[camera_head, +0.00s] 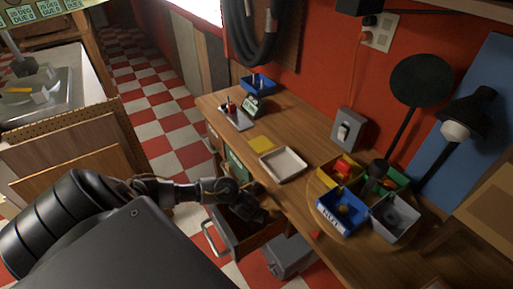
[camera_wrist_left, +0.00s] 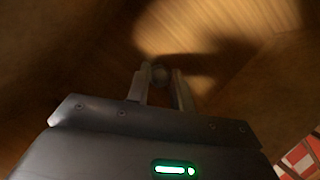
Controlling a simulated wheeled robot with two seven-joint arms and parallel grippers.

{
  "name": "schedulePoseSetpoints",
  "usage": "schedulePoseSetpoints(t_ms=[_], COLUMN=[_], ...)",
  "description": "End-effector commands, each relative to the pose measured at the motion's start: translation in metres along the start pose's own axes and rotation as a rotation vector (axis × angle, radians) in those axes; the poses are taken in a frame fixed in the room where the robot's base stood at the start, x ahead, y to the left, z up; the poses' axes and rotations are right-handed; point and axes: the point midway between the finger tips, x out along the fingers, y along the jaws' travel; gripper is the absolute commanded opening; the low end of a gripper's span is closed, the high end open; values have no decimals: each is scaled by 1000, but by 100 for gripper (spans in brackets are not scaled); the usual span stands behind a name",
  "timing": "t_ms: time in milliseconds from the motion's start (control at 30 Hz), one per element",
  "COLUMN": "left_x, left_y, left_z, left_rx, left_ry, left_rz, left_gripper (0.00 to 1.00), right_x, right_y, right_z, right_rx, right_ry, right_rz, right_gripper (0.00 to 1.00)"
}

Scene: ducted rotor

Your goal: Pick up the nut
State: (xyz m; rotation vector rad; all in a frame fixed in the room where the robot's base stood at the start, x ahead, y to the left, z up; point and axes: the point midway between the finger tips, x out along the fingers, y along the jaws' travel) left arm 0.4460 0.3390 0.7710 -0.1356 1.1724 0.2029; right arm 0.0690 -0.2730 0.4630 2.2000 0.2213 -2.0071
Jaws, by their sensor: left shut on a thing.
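My left gripper (camera_head: 262,212) reaches over the open drawer (camera_head: 228,236) under the front edge of the workbench. In the left wrist view, the left gripper (camera_wrist_left: 160,92) is shut on a small grey rounded thing, which looks like the nut (camera_wrist_left: 159,73), between its fingertips. The nut's exact shape is blurred and dim there. In the head view I cannot make out the nut. Brown wooden surfaces surround the fingers in the wrist view, with a shadow beyond the tips. My right gripper is not in view.
A grey box (camera_head: 290,259) stands below the bench beside the drawer.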

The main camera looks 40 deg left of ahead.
Motion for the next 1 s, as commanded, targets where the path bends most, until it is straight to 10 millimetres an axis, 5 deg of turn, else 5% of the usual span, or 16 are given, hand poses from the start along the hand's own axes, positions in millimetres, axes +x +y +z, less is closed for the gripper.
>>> schedulePoseSetpoints(t_ms=[367,800,1000], left_x=[-6,-81,-93], left_y=[0,0,0], left_z=[3,35,39], left_rx=[0,0,0], left_ry=[-2,-3,0], left_rz=[-1,-2,0], left_gripper=[0,0,0], right_x=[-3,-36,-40], right_y=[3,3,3], right_z=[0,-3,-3], right_rx=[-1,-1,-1], right_ry=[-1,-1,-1], right_rz=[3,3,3], right_gripper=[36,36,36])
